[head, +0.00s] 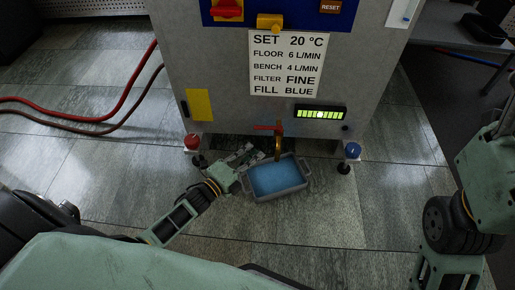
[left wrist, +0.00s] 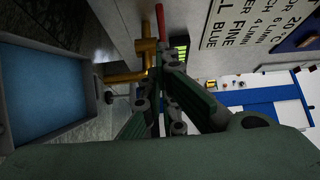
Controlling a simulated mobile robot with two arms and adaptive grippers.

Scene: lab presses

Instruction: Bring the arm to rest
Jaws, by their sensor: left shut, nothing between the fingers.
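My left gripper (head: 254,153) is low in front of the grey machine, just left of the brass tap (head: 279,148) with its red lever (head: 265,128). Its fingers are shut and empty; they also show in the left wrist view (left wrist: 168,78). A grey tray (head: 262,197) holding blue liquid (head: 277,177) is on the floor under the tap, just right of the gripper. In the left wrist view the tray (left wrist: 93,80) is at the left and the tap (left wrist: 128,77) lies beyond the fingers. My right arm (head: 478,200) shows at the right edge; its fingers are out of frame.
The grey machine (head: 230,95) carries a printed sign (head: 286,63) and a lit green display (head: 320,114). A red knob (head: 191,142) and a blue knob (head: 352,150) flank the tray. Red hoses (head: 90,118) run to the left. The tiled floor (head: 315,225) in front is clear.

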